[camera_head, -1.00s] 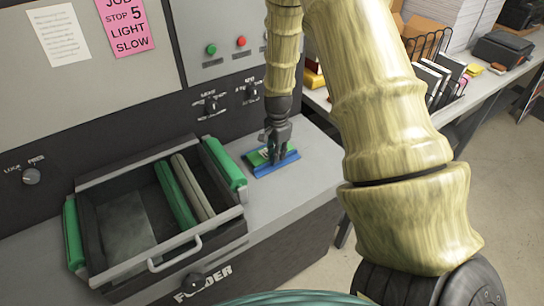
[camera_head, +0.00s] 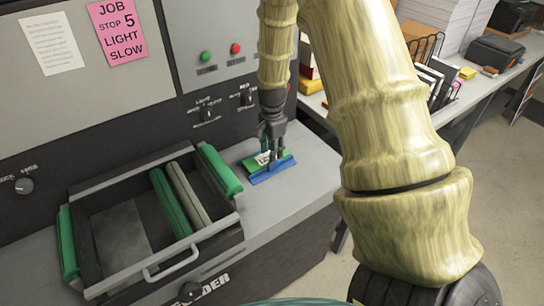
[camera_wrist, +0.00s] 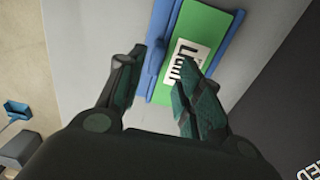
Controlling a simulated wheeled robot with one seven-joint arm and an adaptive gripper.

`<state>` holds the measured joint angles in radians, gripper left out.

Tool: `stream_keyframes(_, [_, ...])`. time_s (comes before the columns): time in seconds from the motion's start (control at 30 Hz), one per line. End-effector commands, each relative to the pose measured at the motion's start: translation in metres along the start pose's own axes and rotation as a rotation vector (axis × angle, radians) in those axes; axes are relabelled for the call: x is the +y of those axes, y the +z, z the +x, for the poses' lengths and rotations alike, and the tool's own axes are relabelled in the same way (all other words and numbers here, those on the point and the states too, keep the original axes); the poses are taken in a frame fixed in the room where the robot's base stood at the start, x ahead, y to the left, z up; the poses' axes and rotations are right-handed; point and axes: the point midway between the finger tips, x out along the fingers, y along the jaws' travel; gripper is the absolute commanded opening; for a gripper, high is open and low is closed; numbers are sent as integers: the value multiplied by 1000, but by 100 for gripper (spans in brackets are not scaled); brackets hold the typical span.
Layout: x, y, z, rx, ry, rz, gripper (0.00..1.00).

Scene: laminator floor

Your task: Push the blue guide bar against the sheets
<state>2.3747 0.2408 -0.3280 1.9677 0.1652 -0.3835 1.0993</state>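The blue guide bar (camera_head: 272,171) lies on the pale counter to the right of the feeder tray. It also shows in the wrist view (camera_wrist: 163,48). A green stack with a white printed label, seemingly the sheets (camera_head: 251,161), lies along the bar's far side; it also shows in the wrist view (camera_wrist: 223,32). My gripper (camera_head: 272,153) points down over the bar and the green stack. In the wrist view my gripper (camera_wrist: 164,66) has its fingers apart, one on each side of the bar in the picture. Whether the fingertips touch the bar is unclear.
The feeder tray (camera_head: 150,273) with green rollers stands left of the bar. The dark machine panel (camera_head: 120,140) with knobs rises behind it. Bare counter (camera_head: 285,200) lies in front of the bar. A side table (camera_head: 480,85) holds books and boxes at right.

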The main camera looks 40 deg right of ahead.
Motion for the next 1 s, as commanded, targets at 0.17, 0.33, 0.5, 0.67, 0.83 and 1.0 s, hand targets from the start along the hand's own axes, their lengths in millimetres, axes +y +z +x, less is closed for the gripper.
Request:
stream_keyframes(0.17, [-2, 0, -33, 1, -4, -1, 36])
stream_keyframes(0.33, [-2, 0, -58, 2, -3, -1, 36])
stream_keyframes(0.5, [-2, 0, -73, 1, -3, 0, 36])
stream_keyframes(0.67, [-1, 0, -77, 0, -1, 0, 36])
stream_keyframes(0.83, [-1, 0, -77, 0, -1, 0, 36])
stream_keyframes(1.0, [-1, 0, -77, 0, -1, 0, 36])
